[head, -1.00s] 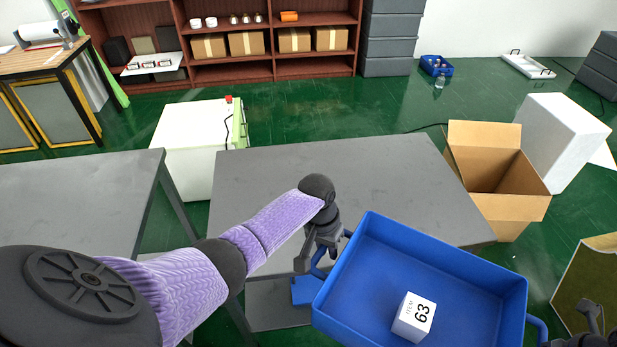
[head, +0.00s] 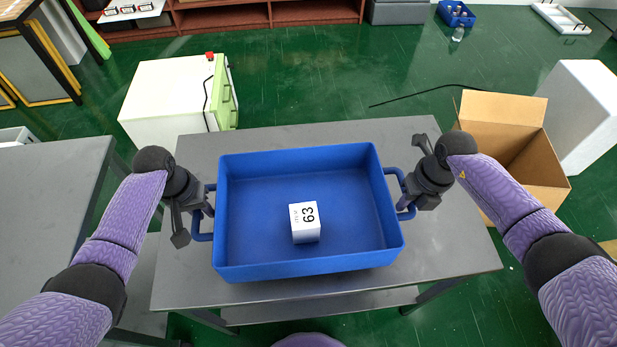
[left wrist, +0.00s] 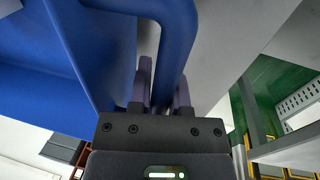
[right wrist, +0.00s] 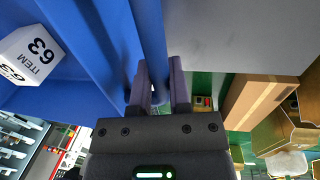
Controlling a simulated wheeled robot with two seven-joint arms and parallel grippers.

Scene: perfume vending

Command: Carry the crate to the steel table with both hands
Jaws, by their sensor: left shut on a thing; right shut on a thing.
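The blue crate (head: 260,225) is in the middle of the head view, over the grey steel table (head: 330,297). Whether it touches the tabletop I cannot tell. A white box marked 63 (head: 305,222) lies inside it and also shows in the right wrist view (right wrist: 32,55). My left gripper (head: 203,208) is shut on the crate's left handle, seen close in the left wrist view (left wrist: 178,45). My right gripper (head: 404,198) is shut on the right handle, which shows in the right wrist view (right wrist: 150,40). The crate looks about level.
Another grey table (head: 50,200) stands at the left with a gap between. A white cabinet (head: 165,97) is behind the steel table. An open cardboard box (head: 500,140) and a white block (head: 585,110) stand at the right. Bare tabletop shows around the crate.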

